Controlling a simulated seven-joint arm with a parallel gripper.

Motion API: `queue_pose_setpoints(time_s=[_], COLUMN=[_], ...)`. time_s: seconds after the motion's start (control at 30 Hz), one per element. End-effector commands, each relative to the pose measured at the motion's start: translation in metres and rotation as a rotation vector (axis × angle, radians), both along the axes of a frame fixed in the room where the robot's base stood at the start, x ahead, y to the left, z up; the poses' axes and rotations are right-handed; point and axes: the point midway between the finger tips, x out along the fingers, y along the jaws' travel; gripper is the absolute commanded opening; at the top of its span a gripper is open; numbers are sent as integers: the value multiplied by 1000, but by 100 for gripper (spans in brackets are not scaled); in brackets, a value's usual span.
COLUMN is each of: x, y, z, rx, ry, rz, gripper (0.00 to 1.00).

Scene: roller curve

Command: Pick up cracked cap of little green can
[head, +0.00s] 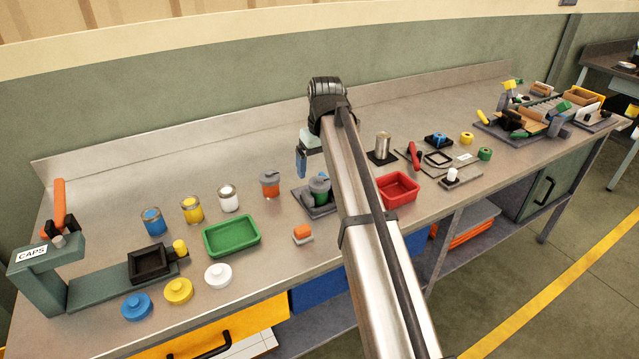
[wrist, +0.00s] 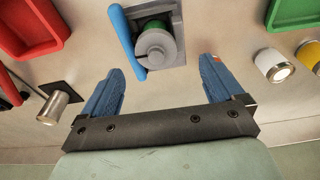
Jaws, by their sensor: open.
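The little green can (head: 320,198) stands in a grey holder (head: 308,204) on the bench, with a grey cap (head: 319,184) on top. In the wrist view the grey cap (wrist: 156,46) shows from above with a round knob, a dark line at its lower left that may be the crack, and a sliver of the green can (wrist: 180,34) behind it. My gripper (head: 301,172) is open and empty, above and behind the can. In the wrist view the cap lies ahead of the gap between the blue fingertips (wrist: 160,75), touching neither.
A blue bar (wrist: 124,38) runs beside the cap in the wrist view. An orange can (head: 270,185) stands left of the holder and a red tray (head: 398,190) to the right.

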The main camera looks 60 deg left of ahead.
Motion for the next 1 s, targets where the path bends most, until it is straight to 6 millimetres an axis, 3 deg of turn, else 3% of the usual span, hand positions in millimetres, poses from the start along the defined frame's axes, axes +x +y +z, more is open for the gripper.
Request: queue_pose_setpoints(time_s=[0.3, 0.6, 1.0], x=[6, 6, 6], y=[5, 7, 7], z=[-39, -45, -44], rx=[-2, 0, 0], ry=[1, 0, 0], rz=[0, 0, 0], gripper=[94, 94, 56])
